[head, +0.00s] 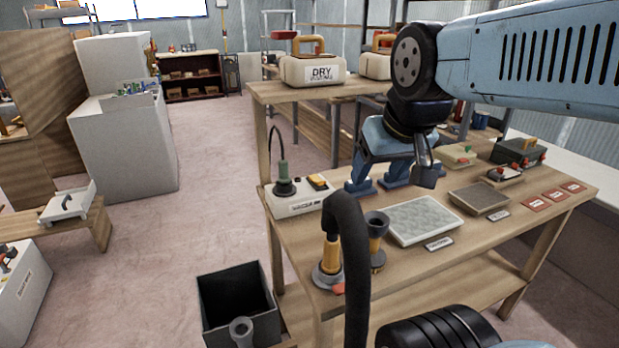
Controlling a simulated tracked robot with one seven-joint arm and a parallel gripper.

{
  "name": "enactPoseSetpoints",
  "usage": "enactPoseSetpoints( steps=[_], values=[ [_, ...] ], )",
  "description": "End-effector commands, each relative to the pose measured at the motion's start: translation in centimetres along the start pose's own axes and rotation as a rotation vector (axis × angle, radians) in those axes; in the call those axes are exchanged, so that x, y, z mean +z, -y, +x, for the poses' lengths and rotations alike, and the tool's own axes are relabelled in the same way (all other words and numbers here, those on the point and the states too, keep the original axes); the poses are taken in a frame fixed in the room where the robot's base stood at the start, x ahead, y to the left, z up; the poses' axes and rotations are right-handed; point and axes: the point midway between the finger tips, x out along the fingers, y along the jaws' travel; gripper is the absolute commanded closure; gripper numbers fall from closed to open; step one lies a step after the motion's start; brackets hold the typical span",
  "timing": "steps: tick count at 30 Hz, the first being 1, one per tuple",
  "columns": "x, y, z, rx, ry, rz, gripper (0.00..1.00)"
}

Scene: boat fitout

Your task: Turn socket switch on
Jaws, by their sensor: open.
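A white socket box (297,199) sits at the left end of the wooden workbench. A dark round plug with a green body (284,180) stands in its top, with a black cord rising from it. An orange-yellow switch (318,182) in a dark frame is on the box's top, right of the plug. Whether it is on or off is too small to tell. My gripper (378,185) is to the right of the box, fingers pointing down, close over the bench top. It is open and empty, apart from the switch in the picture.
On the workbench (470,236), a grey funnel-like piece (377,240), a yellow-handled tool (330,262) and a pale tray (424,221) are in front of my gripper. A raised shelf (262,92) holds a box marked DRY (313,70). A dark bin (237,303) stands on the floor at left.

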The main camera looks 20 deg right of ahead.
Motion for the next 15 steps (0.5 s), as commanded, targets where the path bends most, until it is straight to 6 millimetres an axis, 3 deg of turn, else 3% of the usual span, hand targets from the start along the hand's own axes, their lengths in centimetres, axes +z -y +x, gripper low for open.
enactPoseSetpoints(
  steps=[7, 15],
  values=[
    [0.0, 0.0, 0.0, 0.0, 0.0, 0.0, 0.38],
    [-1.6, 0.1, 0.4, 0.005, 0.008, -0.009, 0.64]
  ],
)
